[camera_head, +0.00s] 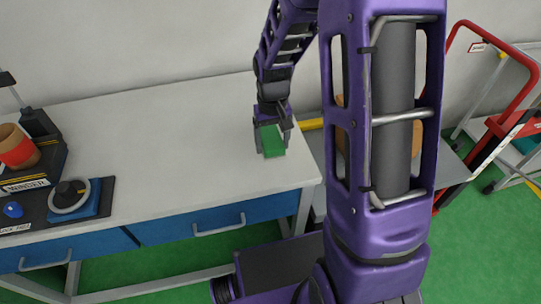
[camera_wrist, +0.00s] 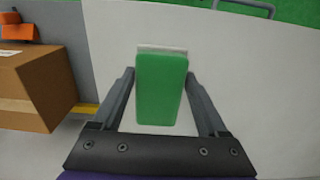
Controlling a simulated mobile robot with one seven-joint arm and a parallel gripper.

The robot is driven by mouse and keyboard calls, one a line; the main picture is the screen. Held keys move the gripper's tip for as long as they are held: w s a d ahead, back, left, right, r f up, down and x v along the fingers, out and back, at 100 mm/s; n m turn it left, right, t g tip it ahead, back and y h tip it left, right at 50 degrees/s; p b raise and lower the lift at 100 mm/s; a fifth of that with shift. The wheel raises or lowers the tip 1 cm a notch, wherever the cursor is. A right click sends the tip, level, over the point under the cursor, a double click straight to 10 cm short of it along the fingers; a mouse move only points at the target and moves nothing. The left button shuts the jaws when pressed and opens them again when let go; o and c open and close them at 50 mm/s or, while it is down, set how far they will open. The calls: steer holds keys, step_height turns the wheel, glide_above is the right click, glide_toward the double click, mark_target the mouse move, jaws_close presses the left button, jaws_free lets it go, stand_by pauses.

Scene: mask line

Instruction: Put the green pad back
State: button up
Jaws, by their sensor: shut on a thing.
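The green pad (camera_head: 272,142) is a flat green block at the right end of the white-topped workbench (camera_head: 180,130). In the wrist view the green pad (camera_wrist: 161,88) has a pale strip along its far edge. My gripper (camera_head: 272,142) is shut on the pad, with one finger on each side. The same gripper (camera_wrist: 160,85) points at the bench top in the wrist view. I cannot tell whether the pad touches the bench or is held just above it.
A winder (camera_head: 30,165) and a round dial device (camera_head: 72,198) stand at the bench's left end. Blue drawers (camera_head: 190,224) are below. A cardboard box (camera_wrist: 36,85) lies beyond the bench edge. A red-framed cart (camera_head: 490,130) stands right. The bench middle is clear.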

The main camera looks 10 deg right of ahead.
mark_target(272, 164)
steer(key=shift+f+b, duration=0.3)
steer(key=shift+f, duration=2.3)
steer(key=shift+f, duration=0.1)
steer(key=shift+f, duration=0.2)
steer(key=o, duration=1.2)
steer(key=shift+r, duration=0.1)
step_height(272, 164, up, 12)
steer(key=shift+r+p, duration=0.2)
steer(key=shift+p, duration=0.65)
